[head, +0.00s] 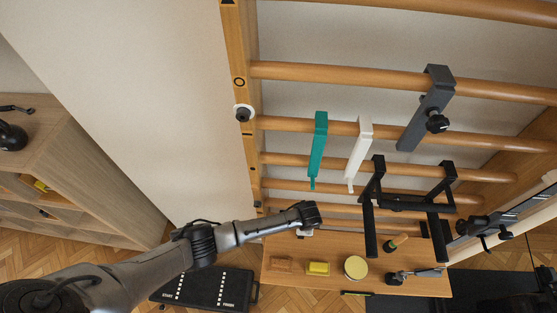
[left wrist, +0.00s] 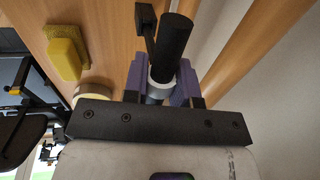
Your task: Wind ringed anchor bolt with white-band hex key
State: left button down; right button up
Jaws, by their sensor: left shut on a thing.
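My left gripper (head: 310,222) is low in front of the wall bars, above the wooden bench. In the left wrist view its purple fingers (left wrist: 162,84) are shut on the hex key (left wrist: 174,42), around a pale band next to its thick black end. A thin dark arm of it shows beside that end. The ring mark (head: 239,82) is on the left wooden upright. Just below it a dark bolt head in a white collar (head: 243,114) sticks out, well above and left of my gripper. My right gripper is in neither view.
On the bench (head: 335,285) are a yellow block (head: 318,268), a round cream-topped thing (head: 355,267) and a black tool (head: 413,274). Green (head: 318,145), white (head: 359,150) and grey (head: 428,105) hooks and a black frame (head: 408,205) hang on the rungs. The pale wall left is clear.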

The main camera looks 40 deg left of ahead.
pick_arm(q)
jog(key=shift+a, duration=0.1)
jog(key=shift+r, duration=0.4)
jog(key=shift+r+p, duration=2.4)
jog(key=shift+r, duration=0.9)
